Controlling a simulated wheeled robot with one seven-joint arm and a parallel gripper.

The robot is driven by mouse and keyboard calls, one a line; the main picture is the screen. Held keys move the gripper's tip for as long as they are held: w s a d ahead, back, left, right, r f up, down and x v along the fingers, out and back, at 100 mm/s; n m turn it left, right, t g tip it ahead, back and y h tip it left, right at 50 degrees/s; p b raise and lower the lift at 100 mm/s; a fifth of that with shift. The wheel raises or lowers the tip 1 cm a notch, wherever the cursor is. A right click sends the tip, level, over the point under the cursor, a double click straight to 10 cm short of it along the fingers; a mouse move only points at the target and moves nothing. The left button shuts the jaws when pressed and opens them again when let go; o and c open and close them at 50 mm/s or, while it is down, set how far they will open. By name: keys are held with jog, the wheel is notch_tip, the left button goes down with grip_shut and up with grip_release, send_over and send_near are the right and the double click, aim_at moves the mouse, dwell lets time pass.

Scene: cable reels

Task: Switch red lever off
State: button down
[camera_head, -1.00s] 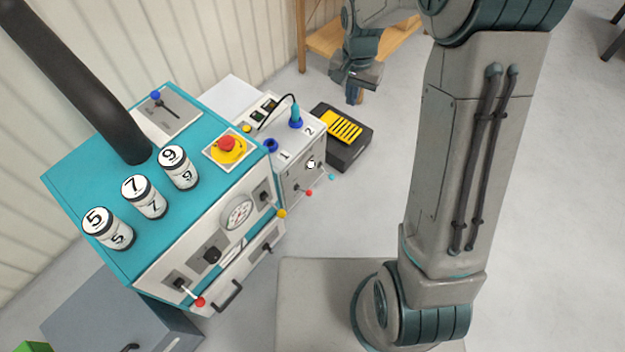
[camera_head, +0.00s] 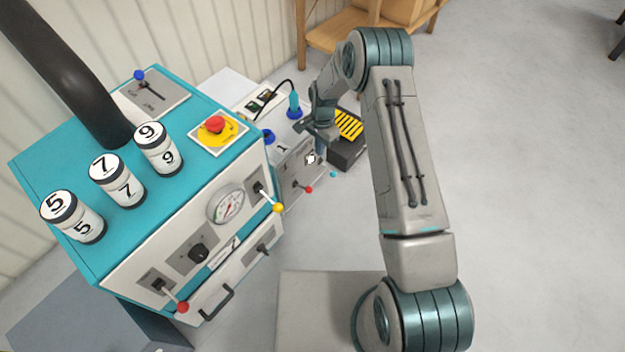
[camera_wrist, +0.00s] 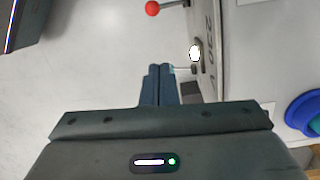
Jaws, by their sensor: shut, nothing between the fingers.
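A red-knobbed lever (camera_head: 309,189) sticks out from the front of the small white box (camera_head: 290,160). Its red ball (camera_wrist: 152,8) shows at the top edge of the wrist view. Another red-knobbed lever (camera_head: 182,307) is low on the front left of the teal cabinet (camera_head: 200,118). My gripper (camera_head: 319,158) is beside the front of the white box, near its right end. In the wrist view, its fingers (camera_wrist: 158,68) are together and empty, apart from the red ball and left of the panel.
A yellow-knobbed lever (camera_head: 278,208) sticks out of the cabinet front. A white round knob (camera_wrist: 195,53) is on the box panel close to my fingers. A black case with yellow stripes (camera_head: 348,125) stands behind my gripper. The floor to the right is clear.

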jog(key=b, duration=0.3)
send_near(303, 187)
jog(key=w+d+f, duration=0.2)
jog(key=d+f, duration=0.1)
jog(key=d, duration=0.2)
jog(key=shift+s+a+f+b, duration=0.4)
jog(key=shift+s+a+f, duration=0.65)
jog(key=shift+s, duration=0.25)
jog(key=shift+d+f, duration=0.1)
jog(key=shift+d, duration=0.1)
